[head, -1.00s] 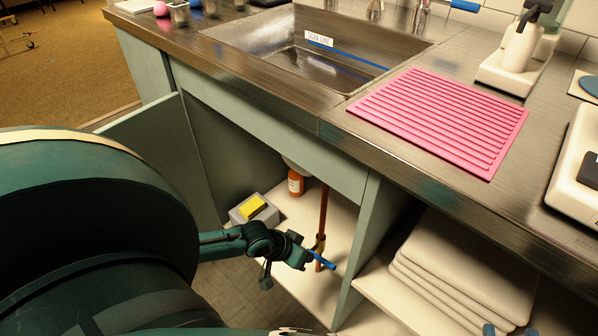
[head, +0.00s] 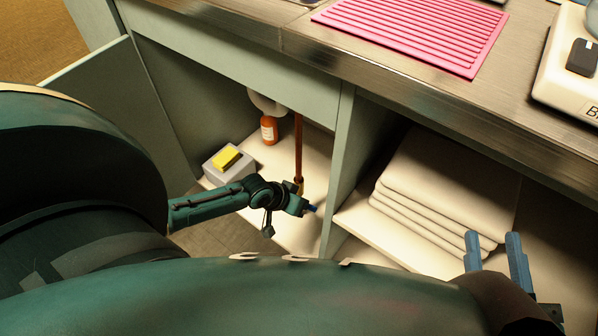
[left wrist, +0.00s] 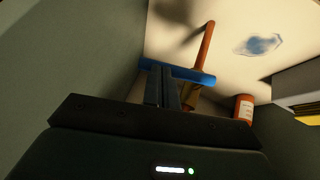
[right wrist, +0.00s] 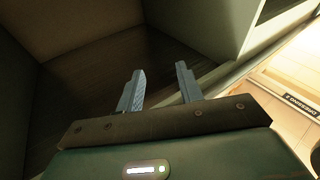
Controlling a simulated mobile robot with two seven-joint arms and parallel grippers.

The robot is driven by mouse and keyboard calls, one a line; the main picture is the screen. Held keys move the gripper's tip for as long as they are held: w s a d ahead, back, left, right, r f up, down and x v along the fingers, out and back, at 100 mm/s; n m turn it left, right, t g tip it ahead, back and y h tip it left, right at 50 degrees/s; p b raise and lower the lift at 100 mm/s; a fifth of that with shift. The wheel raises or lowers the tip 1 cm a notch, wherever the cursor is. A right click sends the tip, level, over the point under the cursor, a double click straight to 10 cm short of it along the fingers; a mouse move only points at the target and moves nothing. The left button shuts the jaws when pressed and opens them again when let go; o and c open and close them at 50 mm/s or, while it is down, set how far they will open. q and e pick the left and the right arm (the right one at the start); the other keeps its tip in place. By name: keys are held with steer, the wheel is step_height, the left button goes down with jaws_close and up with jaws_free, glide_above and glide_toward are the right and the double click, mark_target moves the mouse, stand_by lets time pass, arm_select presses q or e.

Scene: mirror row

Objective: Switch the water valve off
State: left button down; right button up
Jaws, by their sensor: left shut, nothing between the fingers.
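The valve's blue handle (left wrist: 205,78) lies crosswise to the copper pipe (left wrist: 207,42), over a brass body (left wrist: 192,97). In the head view the pipe (head: 298,150) stands upright inside the open cabinet under the sink; the handle's blue end (head: 311,209) just shows beyond my left gripper (head: 304,208). In the left wrist view my left gripper (left wrist: 167,72) is shut and empty, its fingertips at the handle; I cannot tell whether they touch it. My right gripper (head: 494,243) is open and empty in front of the shelf; its fingers (right wrist: 158,80) stand apart.
An orange bottle (head: 268,131) and a grey box (head: 212,168) with a yellow sponge (head: 226,158) stand on the cabinet floor. A divider (head: 340,165) separates this from folded white towels (head: 445,185). A pink mat (head: 420,30) lies on the counter. The cabinet door (head: 115,105) is open.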

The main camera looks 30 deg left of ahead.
arm_select(q)
steer(key=shift+d+f+p, duration=0.45)
steer(key=shift+d+f, duration=0.05)
steer(key=shift+f, duration=0.2)
arm_select(e)
steer(key=shift+s+d+f+h, duration=0.1)
steer(key=shift+d+f+h, duration=0.2)
steer(key=shift+f, duration=0.1)
arm_select(q)
steer(key=shift+r+p, duration=0.85)
steer(key=shift+p, duration=0.1)
arm_select(e)
step_height(320, 180, up, 2)
steer(key=shift+a+r, duration=0.1)
steer(key=shift+r, duration=0.1)
